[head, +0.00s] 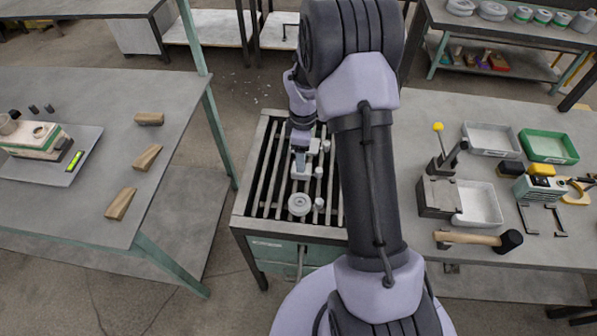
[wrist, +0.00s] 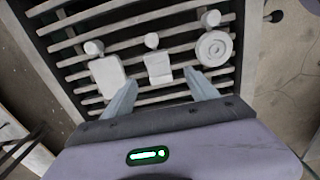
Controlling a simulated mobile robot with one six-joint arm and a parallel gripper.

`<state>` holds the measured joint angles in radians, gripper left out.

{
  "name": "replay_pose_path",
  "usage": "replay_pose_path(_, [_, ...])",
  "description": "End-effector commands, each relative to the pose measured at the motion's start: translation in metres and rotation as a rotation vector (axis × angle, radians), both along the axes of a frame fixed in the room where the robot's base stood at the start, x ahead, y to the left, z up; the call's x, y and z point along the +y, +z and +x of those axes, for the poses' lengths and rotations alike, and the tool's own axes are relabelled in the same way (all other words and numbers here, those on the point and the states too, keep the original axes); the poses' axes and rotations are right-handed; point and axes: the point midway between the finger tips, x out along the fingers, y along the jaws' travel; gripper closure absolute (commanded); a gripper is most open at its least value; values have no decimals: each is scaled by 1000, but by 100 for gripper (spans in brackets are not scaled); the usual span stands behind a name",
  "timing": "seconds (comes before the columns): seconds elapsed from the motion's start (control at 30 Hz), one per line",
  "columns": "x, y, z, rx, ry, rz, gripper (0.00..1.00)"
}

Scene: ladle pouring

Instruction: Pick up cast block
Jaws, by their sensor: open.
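Several pale grey castings lie in a row on the dark slatted grate (wrist: 180,95). In the wrist view they are a rectangular block with a round knob (wrist: 108,76) at left, a smaller block with a stub (wrist: 158,68) in the middle, and a round ring-like casting (wrist: 214,48) at right. The ring also shows in the head view (head: 299,204), at the near end. My gripper (wrist: 162,79) is open and empty, with its two fingers on either side of the middle block's near end. In the head view my gripper (head: 300,163) points down over the grate, partly hiding the blocks.
The grate stands on a green-fronted bench (head: 275,247). A left table holds wooden pieces (head: 146,157) and a scale (head: 50,150). A right table holds a mallet (head: 478,239), grey trays (head: 490,138) and a green tray (head: 548,146). Floor separates the left table from the grate.

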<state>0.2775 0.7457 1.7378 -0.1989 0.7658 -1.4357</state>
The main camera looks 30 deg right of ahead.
Motion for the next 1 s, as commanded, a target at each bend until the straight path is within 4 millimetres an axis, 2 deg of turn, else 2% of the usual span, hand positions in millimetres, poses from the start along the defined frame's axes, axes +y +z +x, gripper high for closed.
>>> replay_pose_path(0.03, [0, -11, 0, 1, 0, 0, 33])
replay_pose_path(0.23, [0, -29, 1, 0, 0, 0, 33])
replay_pose_path(0.43, [0, -68, 2, 1, -1, 1, 33])
replay_pose_path(0.67, [0, -69, 2, -1, -1, 0, 35])
replay_pose_path(1.0, [0, -68, 2, -1, -1, -1, 100])
